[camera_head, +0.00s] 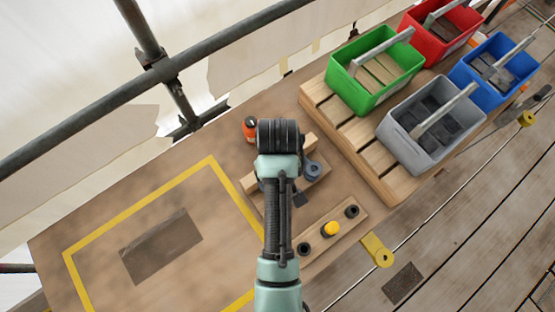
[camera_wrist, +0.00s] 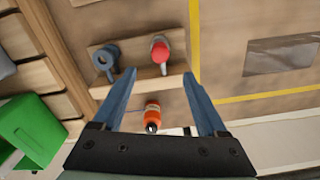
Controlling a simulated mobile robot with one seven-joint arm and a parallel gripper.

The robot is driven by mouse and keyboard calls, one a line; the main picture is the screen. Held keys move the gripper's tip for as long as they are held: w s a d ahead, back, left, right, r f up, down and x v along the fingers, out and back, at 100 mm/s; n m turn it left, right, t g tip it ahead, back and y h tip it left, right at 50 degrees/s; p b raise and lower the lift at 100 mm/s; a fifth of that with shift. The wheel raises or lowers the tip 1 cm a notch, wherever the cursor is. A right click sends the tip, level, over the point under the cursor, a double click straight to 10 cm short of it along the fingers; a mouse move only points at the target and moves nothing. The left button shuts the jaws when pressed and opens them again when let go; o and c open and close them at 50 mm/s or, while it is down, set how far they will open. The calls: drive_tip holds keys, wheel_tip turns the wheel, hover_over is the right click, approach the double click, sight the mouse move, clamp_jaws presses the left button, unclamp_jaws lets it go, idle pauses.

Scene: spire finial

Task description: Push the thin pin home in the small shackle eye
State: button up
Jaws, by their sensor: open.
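In the wrist view, a red-headed pin (camera_wrist: 160,48) with a short grey shank stands at a wooden fixture (camera_wrist: 135,46). A blue-grey round eye (camera_wrist: 104,57) is on the same fixture to its left; it also shows in the head view (camera_head: 313,171). I cannot tell which eye is the small shackle eye, or how deep the pin sits. My gripper (camera_wrist: 160,73) is open and empty, its two blue fingers spread wide near the fixture's wooden rail (camera_wrist: 150,82). The red head appears just beyond the fingertips, between their lines. In the head view my arm hides the pin.
An orange bottle-like object (camera_wrist: 152,115) stands behind the rail. In the head view, a wooden strip (camera_head: 347,224) carries a yellow knob (camera_head: 330,229) between black ones. Green (camera_head: 345,75), grey (camera_head: 400,145), red and blue bins stand at right. The yellow-outlined area (camera_head: 105,245) is mostly clear.

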drive_tip(key=shift+r, duration=1.1)
drive_tip(key=shift+w, duration=0.15)
